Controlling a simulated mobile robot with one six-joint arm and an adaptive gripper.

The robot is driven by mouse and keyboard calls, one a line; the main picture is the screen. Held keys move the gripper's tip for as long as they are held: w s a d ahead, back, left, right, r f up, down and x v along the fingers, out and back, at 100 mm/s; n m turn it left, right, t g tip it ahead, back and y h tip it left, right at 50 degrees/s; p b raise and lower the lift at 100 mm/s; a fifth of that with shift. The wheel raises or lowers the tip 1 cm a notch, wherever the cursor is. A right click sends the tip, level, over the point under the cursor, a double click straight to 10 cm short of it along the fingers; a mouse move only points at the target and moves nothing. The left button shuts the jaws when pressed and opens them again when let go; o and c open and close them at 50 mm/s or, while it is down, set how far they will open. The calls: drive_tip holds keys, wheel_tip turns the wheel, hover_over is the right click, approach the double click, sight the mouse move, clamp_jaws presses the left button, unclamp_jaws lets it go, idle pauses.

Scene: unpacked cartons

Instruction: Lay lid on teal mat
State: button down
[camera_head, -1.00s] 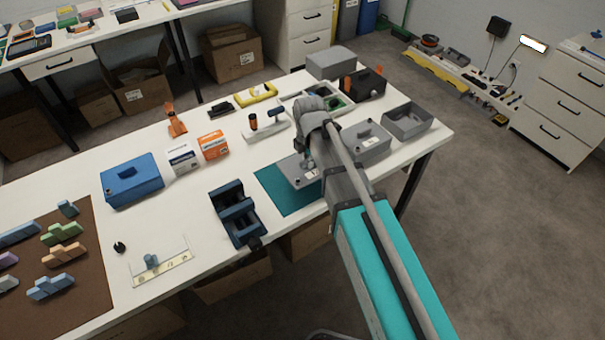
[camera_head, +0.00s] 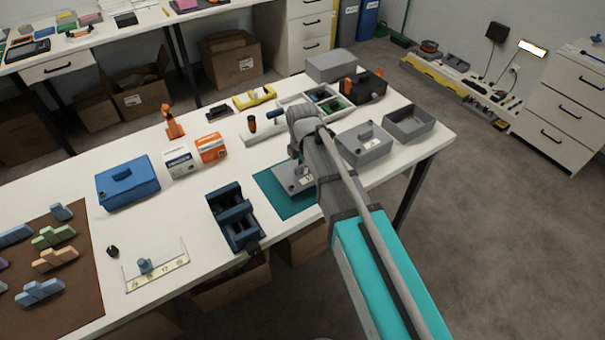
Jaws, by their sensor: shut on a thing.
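The teal mat (camera_head: 279,203) lies flat near the front edge of the white table. A flat grey lid (camera_head: 289,181) with a pale label is over the mat, covering much of its right side. I cannot tell whether it touches the mat or is just above it. My gripper (camera_head: 298,172) comes down from above and is shut on the lid's raised handle, which is mostly hidden by the arm. The arm also hides the lid's right end.
A dark blue vise-like fixture (camera_head: 235,218) stands left of the mat. To the right are a closed grey box (camera_head: 364,151) and an open grey box (camera_head: 411,124). Behind are white and orange cartons (camera_head: 211,148) and a divided tray (camera_head: 292,99).

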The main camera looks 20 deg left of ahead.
drive_tip(key=shift+f+b, duration=0.8)
drive_tip(key=shift+f, duration=0.3)
drive_tip(key=shift+f, duration=0.2)
drive_tip(key=c, duration=0.7)
unclamp_jaws()
drive_tip(key=shift+o, duration=0.2)
drive_tip(key=shift+r, duration=0.2)
wheel_tip(320, 180, up, 12)
drive_tip(key=p, duration=1.2)
drive_tip(key=shift+d, duration=0.1)
